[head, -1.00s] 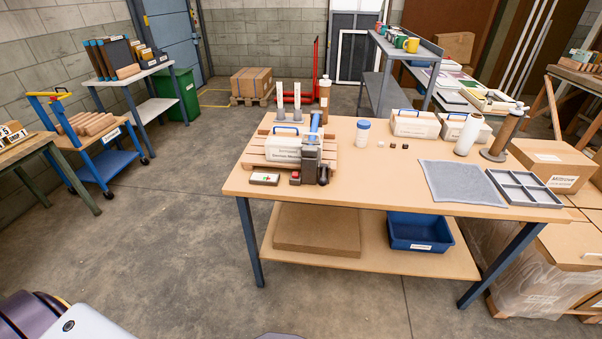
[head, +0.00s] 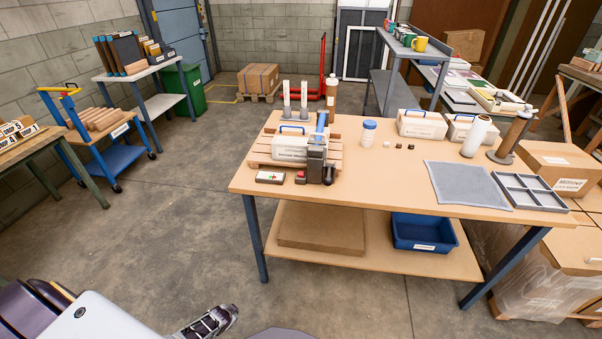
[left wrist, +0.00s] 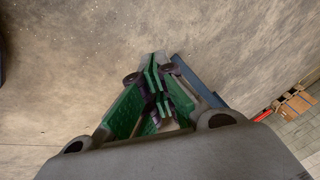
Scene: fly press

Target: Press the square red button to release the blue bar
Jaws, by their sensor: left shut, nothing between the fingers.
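A fly press (head: 316,165) with a dark grey body stands at the near left of the wooden table. A small dark block with a dull red top, which looks like the red button (head: 300,177), sits just left of the press base. A flat box (head: 270,177) with red and green marks lies left of it. My left gripper (head: 232,311) is low at the bottom of the head view, over the floor, well short of the table. In the left wrist view its green-padded fingers (left wrist: 157,72) are shut and empty. My right gripper is not seen.
The wooden table (head: 400,180) has a front edge and legs facing me. A pallet with a labelled case (head: 290,147) is behind the press. A white jar (head: 368,132) and grey mat (head: 465,185) lie right. The floor before the table is clear.

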